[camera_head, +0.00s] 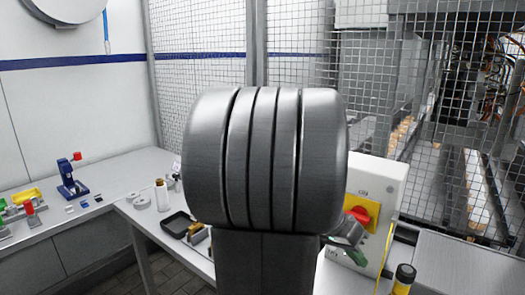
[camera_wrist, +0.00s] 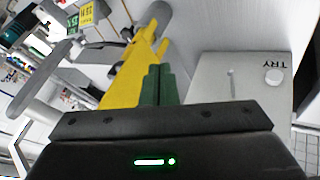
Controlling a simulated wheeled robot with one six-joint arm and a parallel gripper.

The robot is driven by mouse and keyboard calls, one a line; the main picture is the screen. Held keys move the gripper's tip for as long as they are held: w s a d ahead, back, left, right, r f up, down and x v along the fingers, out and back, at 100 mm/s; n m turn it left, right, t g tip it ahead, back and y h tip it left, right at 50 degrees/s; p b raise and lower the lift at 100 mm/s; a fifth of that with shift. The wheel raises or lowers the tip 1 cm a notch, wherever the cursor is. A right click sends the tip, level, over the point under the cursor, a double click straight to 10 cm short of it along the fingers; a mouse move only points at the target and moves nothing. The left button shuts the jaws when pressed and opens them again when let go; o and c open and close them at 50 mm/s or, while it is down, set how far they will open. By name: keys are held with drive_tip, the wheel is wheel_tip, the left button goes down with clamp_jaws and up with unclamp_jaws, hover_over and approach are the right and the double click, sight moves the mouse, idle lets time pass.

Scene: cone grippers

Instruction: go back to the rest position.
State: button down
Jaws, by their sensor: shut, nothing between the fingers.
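My gripper (camera_wrist: 158,84) shows in the wrist view as a dark body with a lit green light and two green fingers close together, with nothing visible between them. A long yellow part (camera_wrist: 128,75) lies behind the fingers, and I cannot tell whether they touch. A light grey panel (camera_wrist: 235,85) with the upside-down letters "TRY" is to their right. In the head view my large grey arm joint fills the middle and hides much of the bench.
A pale box (camera_head: 380,182) with a red knob (camera_head: 358,214) on a yellow plate stands right of my arm. A black and yellow cylinder (camera_head: 403,279) is at lower right. A black tray (camera_head: 177,224) and a blue device (camera_head: 70,180) are on the left benches. Wire mesh fencing (camera_head: 200,70) stands behind.

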drive_tip(key=w+a+m+g+y+p, duration=0.1)
drive_tip(key=w+m+g+p, duration=0.2)
drive_tip(key=w+m+p, duration=0.3)
drive_tip(key=shift+w+a+g+y+p, duration=0.4)
drive_tip(key=shift+w+p, duration=0.05)
drive_tip(key=shift+p, duration=0.15)
idle(0.5)
